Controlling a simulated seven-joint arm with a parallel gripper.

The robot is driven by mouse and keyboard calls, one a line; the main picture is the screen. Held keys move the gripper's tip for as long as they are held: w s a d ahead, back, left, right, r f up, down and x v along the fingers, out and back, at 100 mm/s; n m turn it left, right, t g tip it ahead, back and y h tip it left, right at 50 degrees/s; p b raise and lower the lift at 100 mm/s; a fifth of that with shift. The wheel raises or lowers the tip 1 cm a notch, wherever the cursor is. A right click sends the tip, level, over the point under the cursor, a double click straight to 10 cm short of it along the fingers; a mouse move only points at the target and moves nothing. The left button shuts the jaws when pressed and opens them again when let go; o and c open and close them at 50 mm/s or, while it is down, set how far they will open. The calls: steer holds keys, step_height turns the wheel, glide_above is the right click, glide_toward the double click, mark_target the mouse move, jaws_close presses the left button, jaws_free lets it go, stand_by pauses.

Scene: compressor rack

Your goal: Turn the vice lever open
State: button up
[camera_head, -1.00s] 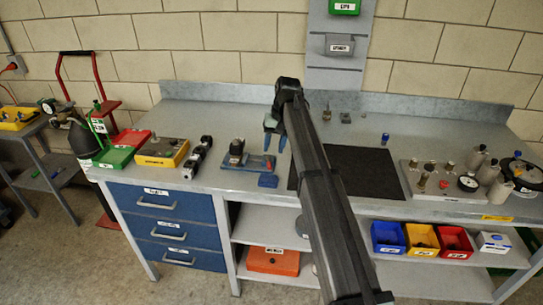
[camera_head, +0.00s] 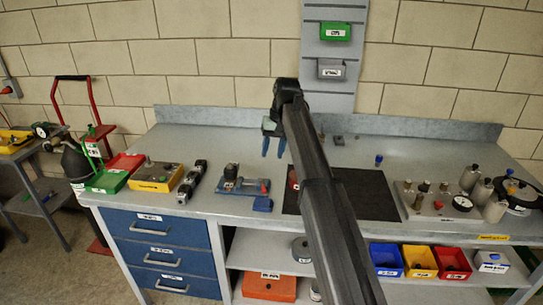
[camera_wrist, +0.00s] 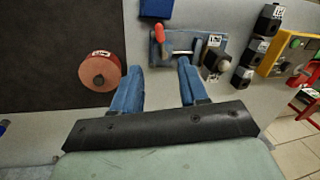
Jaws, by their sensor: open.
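The vice (camera_head: 243,186) is a blue base plate with a dark block at its left end and stands on the bench left of the black mat. Its lever has a red handle (camera_head: 264,188) at the plate's right end. In the wrist view the vice (camera_wrist: 196,47) lies beyond my fingertips, with the red handle (camera_wrist: 160,34) at the plate's left side. My gripper (camera_head: 274,148) has blue fingers. It is open and empty, pointing down behind the vice in the head view. In the wrist view the fingers (camera_wrist: 159,68) are apart, with bare bench between them.
A blue block (camera_head: 263,204) sits in front of the vice. A red-brown round part (camera_wrist: 100,72) lies on the black mat (camera_wrist: 50,60), beside my fingers. Dark blocks (camera_head: 191,182) and a yellow box (camera_head: 157,177) stand left of the vice.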

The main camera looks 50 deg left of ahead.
mark_target(264, 188)
steer(key=shift+s+d+f, duration=0.1)
steer(key=shift+d, duration=0.05)
steer(key=f, duration=0.4)
steer(key=s+a+f, duration=0.1)
steer(key=f, duration=0.4)
steer(key=s+f, duration=0.1)
steer(key=f, duration=0.3)
steer(key=shift+s+a+f, duration=0.15)
steer(key=shift+a+f, duration=0.05)
jaws_close()
